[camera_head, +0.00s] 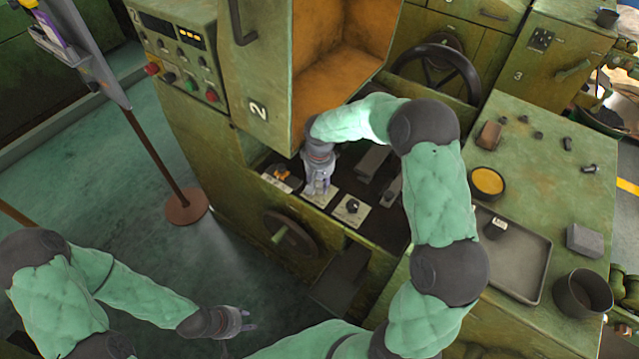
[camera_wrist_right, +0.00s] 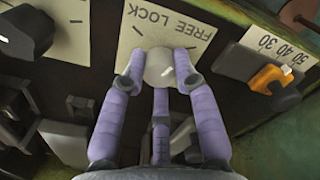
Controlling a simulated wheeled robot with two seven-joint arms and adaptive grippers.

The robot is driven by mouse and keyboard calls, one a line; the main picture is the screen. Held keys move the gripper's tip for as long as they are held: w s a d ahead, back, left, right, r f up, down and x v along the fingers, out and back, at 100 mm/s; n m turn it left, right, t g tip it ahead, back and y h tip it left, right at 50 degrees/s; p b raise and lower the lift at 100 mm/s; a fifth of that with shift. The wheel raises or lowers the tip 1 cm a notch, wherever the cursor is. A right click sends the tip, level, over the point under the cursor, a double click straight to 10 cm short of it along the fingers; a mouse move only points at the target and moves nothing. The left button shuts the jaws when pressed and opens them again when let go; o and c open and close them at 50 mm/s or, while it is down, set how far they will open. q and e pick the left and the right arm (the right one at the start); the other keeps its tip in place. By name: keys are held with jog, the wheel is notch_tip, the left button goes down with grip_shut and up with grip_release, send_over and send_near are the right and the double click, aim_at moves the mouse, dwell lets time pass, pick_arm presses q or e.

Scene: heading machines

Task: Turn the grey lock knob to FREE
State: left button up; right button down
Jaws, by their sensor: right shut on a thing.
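The grey lock knob (camera_wrist_right: 158,66) sits on a pale plate (camera_wrist_right: 112,58) lettered FREE and LOCK in the right wrist view. My right gripper (camera_wrist_right: 158,76) is shut on the knob, with fingertips on both sides of it. Which mark the knob points to cannot be told. In the head view my right gripper (camera_head: 318,188) is over the plate (camera_head: 322,199) on the machine's control panel, and it hides the knob. My left gripper (camera_head: 246,319) is open and empty, low over the floor, away from the panel.
An orange knob (camera_wrist_right: 271,77) with a number scale and a black knob (camera_wrist_right: 27,31) flank the lock plate. The machine's open door (camera_head: 262,70) rises behind my right wrist. A handwheel (camera_head: 290,235) is below the panel. A tray (camera_head: 533,262) lies on the right bench.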

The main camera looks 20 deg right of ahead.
aim_at(320, 185)
jog(key=m, duration=0.3)
jog(key=shift+m, duration=0.3)
jog(key=shift+m+b, duration=0.3)
jog(key=shift+m, duration=1.5)
jog(key=c, duration=0.9)
grip_release()
jog(key=shift+c, duration=0.2)
jog(key=shift+r, duration=0.1)
notch_tip(320, 185, up, 12)
